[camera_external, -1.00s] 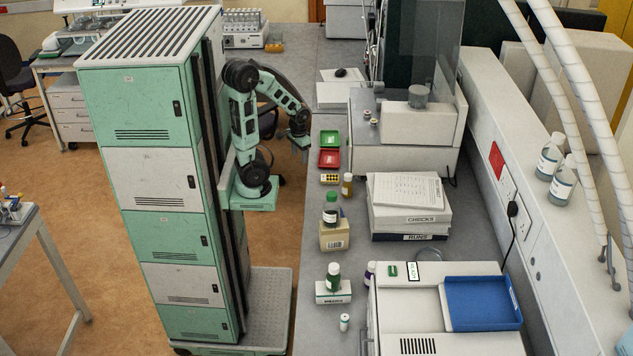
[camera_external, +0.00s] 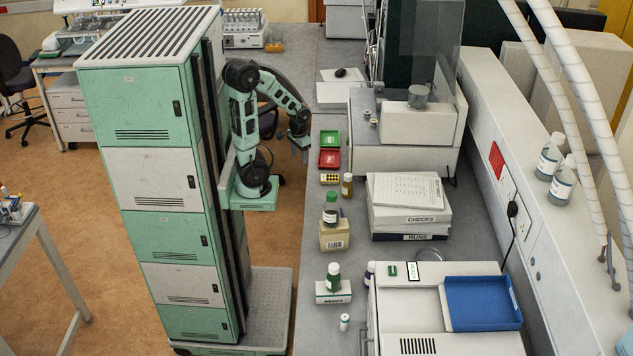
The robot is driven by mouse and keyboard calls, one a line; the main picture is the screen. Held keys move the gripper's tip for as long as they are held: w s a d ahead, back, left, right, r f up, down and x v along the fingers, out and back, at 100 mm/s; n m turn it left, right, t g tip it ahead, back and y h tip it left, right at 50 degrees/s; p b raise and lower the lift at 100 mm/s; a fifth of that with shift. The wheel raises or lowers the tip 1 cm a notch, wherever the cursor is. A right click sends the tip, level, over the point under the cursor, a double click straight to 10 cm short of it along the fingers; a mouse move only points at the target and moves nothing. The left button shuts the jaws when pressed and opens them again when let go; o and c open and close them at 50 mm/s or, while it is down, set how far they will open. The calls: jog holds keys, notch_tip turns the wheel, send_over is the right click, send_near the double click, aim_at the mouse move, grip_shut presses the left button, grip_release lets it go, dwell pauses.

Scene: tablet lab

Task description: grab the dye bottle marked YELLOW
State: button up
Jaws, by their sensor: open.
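No label reading YELLOW can be made out at this size, so I cannot tell which bottle is marked YELLOW. A small amber bottle (camera_external: 347,186) stands on the bench beside a yellow rack. A green-capped bottle (camera_external: 331,209) stands on a tan box, and another green-capped bottle (camera_external: 333,278) stands on a white and green box. A purple-capped bottle (camera_external: 369,273) is partly hidden by the white machine. A small white vial (camera_external: 344,322) stands nearer the camera. My gripper (camera_external: 300,146) is open and empty, pointing down near the bench's left edge, apart from all bottles.
Green (camera_external: 330,140) and red (camera_external: 329,159) trays lie just right of my gripper. The yellow rack (camera_external: 329,179) is below them. Stacked binders (camera_external: 408,218), a white machine (camera_external: 410,320) and its blue tray (camera_external: 482,302) crowd the right. Two bottles (camera_external: 556,167) stand on the wall ledge.

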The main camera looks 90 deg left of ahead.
jog(key=s+d+f+n+g+h, duration=0.2)
jog(key=s+d+f+n+h, duration=0.2)
jog(key=d+f+h, duration=0.15)
jog(key=n+t+y+p, duration=0.3)
jog(key=n+t+y, duration=0.3)
jog(key=n+t, duration=1.65)
send_near(347, 175)
jog(key=w+n, duration=0.1)
jog(key=w, duration=0.2)
jog(key=w+r+g, duration=0.1)
jog(key=w, duration=0.2)
jog(key=w+n+g, duration=0.1)
jog(key=w, duration=0.3)
jog(key=shift+a+r+n+g+y, duration=0.2)
jog(key=shift+a+n+g+y, duration=0.05)
jog(key=shift+n, duration=0.1)
jog(key=shift+w+a+f, duration=0.1)
jog(key=shift+w, duration=0.25)
